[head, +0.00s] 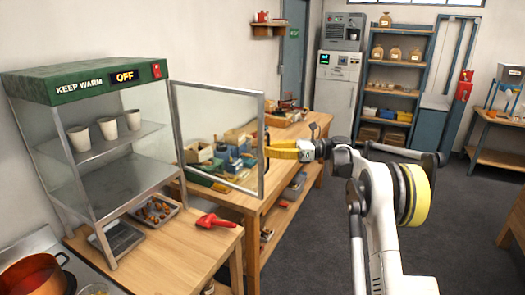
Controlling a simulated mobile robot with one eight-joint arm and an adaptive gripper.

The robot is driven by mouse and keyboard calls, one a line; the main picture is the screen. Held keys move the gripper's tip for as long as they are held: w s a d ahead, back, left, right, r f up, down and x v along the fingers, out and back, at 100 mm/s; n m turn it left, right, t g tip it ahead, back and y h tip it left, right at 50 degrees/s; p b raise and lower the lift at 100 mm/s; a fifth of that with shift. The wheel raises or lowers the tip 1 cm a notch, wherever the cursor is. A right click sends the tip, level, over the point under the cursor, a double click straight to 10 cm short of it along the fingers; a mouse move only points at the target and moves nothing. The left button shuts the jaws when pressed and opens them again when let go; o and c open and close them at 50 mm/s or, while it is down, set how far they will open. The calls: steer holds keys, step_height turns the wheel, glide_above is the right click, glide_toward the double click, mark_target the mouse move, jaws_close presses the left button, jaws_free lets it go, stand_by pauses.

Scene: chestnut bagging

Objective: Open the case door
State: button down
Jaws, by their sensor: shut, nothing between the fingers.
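The warming case (88,140) stands on a wooden counter at the left, with a green top, a "KEEP WARM" label and a display reading OFF. Its glass door (220,135) in a grey metal frame stands swung out to the right, so the front of the case is open. My gripper (270,152) is at the door's free right edge, shut with nothing held. Whether its fingertips touch the door frame or a handle, I cannot tell.
Inside the case, cups (108,128) stand on the upper shelf. A tray of chestnuts (154,211) and a red scoop (215,220) lie on the counter. An orange pot (34,275) is at lower left. Bins show through the glass.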

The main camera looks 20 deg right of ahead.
steer(key=shift+s+d, duration=0.1)
steer(key=shift+d, duration=0.2)
steer(key=c, duration=2)
jaws_free()
steer(key=o, duration=0.5)
steer(key=shift+s+d+r, duration=0.15)
steer(key=shift+s+d, duration=0.15)
steer(key=shift+d, duration=0.2)
steer(key=shift+w+a, duration=0.2)
steer(key=shift+a, duration=0.2)
steer(key=v, duration=1.2)
